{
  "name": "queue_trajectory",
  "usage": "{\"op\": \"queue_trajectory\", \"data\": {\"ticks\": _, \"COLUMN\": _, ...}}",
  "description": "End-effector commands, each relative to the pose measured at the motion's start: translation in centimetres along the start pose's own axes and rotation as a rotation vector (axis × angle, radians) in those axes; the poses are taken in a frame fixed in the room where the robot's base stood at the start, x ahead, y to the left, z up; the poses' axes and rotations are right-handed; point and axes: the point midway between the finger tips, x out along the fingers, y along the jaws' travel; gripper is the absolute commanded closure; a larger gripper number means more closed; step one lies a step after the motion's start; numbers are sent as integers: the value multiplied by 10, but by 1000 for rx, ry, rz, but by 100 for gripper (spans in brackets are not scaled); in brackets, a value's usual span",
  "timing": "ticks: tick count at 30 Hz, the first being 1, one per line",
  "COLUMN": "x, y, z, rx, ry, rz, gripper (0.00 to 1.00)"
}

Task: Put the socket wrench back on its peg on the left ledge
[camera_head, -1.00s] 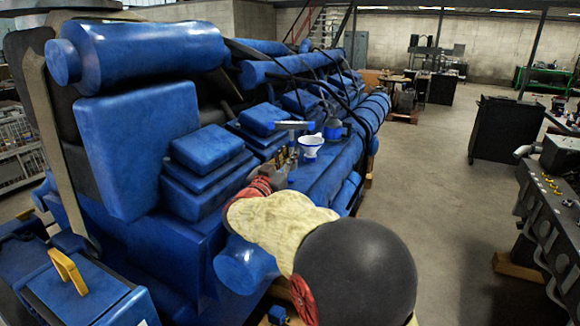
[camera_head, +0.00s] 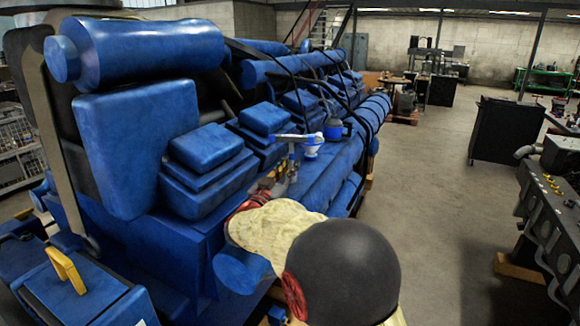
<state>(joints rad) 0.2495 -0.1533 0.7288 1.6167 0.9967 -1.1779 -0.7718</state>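My arm reaches from the bottom of the picture over the side of the blue engine. My gripper (camera_head: 291,163) is small and far off at its end, beside the engine's ledge. A pale bar with a blue part (camera_head: 296,138) shows just above it and may be the socket wrench. The bar lies roughly level in the picture. I cannot tell if the fingers are closed on it. A white and blue cup-like thing (camera_head: 312,149) is just right of the bar and partly overlapped by it. I cannot make out the peg.
The blue engine (camera_head: 138,150) fills the left side, with stepped covers (camera_head: 207,150) and pipes close to my arm. A blue canister (camera_head: 334,129) stands behind the bar. The floor (camera_head: 430,200) between is clear.

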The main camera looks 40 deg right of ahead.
Motion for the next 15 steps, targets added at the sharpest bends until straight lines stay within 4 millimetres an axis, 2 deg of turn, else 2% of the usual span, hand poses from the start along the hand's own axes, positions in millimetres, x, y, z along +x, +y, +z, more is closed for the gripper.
{"op": "queue_trajectory", "data": {"ticks": 6, "x": 0, "y": 0, "z": -1, "rx": 0, "ry": 0, "rz": 0, "gripper": 73}}
{"op": "queue_trajectory", "data": {"ticks": 15, "x": 0, "y": 0, "z": -2, "rx": 1, "ry": 1, "rz": 0, "gripper": 72}}
